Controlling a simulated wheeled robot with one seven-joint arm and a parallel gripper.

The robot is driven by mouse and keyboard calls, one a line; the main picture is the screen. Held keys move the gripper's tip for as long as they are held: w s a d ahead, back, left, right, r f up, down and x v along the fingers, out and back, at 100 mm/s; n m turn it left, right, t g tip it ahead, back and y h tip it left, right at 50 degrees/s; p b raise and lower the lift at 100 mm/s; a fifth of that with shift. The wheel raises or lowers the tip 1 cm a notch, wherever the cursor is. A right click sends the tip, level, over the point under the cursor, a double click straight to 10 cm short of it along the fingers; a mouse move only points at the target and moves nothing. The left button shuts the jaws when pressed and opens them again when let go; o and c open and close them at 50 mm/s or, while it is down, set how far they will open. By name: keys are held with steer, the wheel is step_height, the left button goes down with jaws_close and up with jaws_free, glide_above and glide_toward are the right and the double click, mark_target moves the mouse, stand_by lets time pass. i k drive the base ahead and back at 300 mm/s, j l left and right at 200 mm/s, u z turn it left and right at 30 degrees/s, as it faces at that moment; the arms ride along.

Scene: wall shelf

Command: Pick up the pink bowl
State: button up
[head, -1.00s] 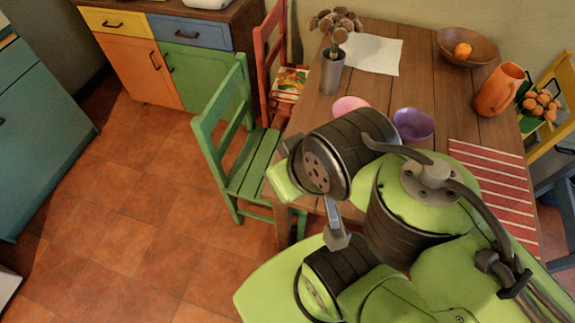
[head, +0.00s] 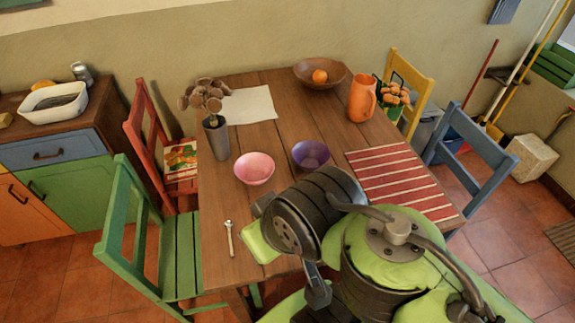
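The pink bowl (head: 254,169) stands upright on the wooden table (head: 270,136), left of the purple bowl (head: 311,154). Its whole rim shows and nothing covers it. My green and black arm reaches in from the lower right, and its near part stands below and right of the pink bowl in the picture, apart from it. The fingers of my gripper cannot be made out in this view.
A grey vase (head: 217,140) with dried flowers stands behind and left of the pink bowl. A spoon (head: 229,238) lies near the table's left edge. A striped red mat (head: 402,182), an orange pitcher (head: 362,99) and a brown bowl (head: 318,74) are on the table. A green chair (head: 180,255) stands at left.

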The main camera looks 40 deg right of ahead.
mark_target(253, 169)
steer(key=z, duration=0.65)
steer(key=l+u, duration=0.25)
steer(key=u, duration=0.25)
steer(key=l+u, duration=0.25)
steer(key=u, duration=0.2)
steer(key=l+u, duration=0.2)
steer(key=u, duration=0.3)
steer(key=k+l+u, duration=0.15)
steer(key=u, duration=0.3)
